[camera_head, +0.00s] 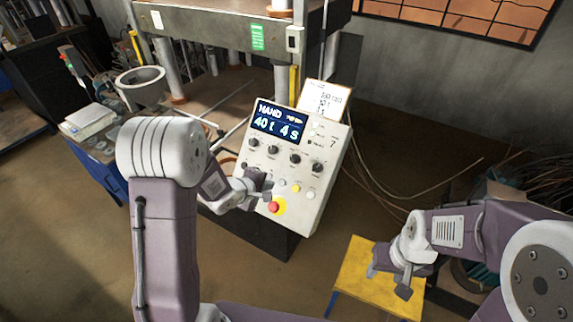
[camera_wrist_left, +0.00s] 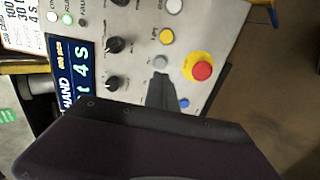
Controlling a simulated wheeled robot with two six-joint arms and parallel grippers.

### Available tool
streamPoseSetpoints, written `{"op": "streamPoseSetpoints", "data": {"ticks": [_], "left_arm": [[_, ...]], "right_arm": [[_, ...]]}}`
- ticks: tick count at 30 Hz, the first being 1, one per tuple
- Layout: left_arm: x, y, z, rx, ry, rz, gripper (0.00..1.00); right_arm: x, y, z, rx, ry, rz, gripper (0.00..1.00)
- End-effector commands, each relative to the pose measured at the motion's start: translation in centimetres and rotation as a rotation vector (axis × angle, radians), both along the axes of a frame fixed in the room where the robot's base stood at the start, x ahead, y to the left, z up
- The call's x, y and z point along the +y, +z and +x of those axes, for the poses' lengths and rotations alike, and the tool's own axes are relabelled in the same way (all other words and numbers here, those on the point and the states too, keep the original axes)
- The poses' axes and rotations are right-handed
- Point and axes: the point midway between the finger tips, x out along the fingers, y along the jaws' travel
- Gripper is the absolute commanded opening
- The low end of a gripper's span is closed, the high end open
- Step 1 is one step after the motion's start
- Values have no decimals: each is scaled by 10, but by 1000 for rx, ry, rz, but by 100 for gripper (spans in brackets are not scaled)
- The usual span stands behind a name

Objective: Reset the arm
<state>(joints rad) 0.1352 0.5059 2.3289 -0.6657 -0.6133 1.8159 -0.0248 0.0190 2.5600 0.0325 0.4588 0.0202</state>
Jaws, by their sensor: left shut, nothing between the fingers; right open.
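The light control panel (camera_head: 300,215) stands tilted in the middle of the head view. Its blue display (camera_head: 279,122) reads HAND, 40 t, 4 s. Below are black knobs, small buttons and a red stop button on a yellow ring (camera_head: 274,207). My left gripper (camera_head: 262,190) is shut and empty, in front of the panel's lower left part. In the left wrist view its fingertips (camera_wrist_left: 162,80) appear just below a grey button (camera_wrist_left: 160,62), left of the red button (camera_wrist_left: 202,71); I cannot tell if they touch. My right gripper (camera_head: 388,279) is open and empty over a yellow-topped stand.
The yellow-topped stand (camera_head: 362,272) is at the lower right. A press frame (camera_head: 220,25) rises behind the panel. A paper card (camera_head: 325,97) stands at the panel's top. A grey bowl-like vessel (camera_head: 141,85) and a blue cart (camera_head: 97,165) are at the left. Cables lie on the floor at right.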

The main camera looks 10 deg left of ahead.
Motion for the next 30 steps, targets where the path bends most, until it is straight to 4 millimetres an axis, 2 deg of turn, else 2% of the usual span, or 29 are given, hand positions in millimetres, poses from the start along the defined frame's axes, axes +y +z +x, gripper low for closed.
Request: {"op": "streamPoseSetpoints", "data": {"ticks": [5,8,11,12,15,18,21,24,30], "left_arm": [[1,-4,-1,1,-4,14,0],[11,-37,-12,23,-50,154,0],[29,-93,-45,108,-183,425,0],[35,-115,-64,159,-263,529,0],[40,-160,-117,294,-508,710,0],[33,-190,-167,388,-762,784,0],[24,-204,-202,429,-955,794,0],[18,-206,-219,440,-1054,789,0],[17,-202,-223,443,-1079,787,0]], "right_arm": [[0,-4,0,0,0,0,51],[0,-36,0,-1,0,0,51],[0,-91,0,0,0,0,51],[0,-112,0,1,0,0,51],[0,-156,0,1,0,0,51],[0,-187,0,1,0,0,51],[0,-203,0,0,0,0,51],[0,-207,0,0,0,0,51],[0,-203,0,-1,0,0,51]]}}
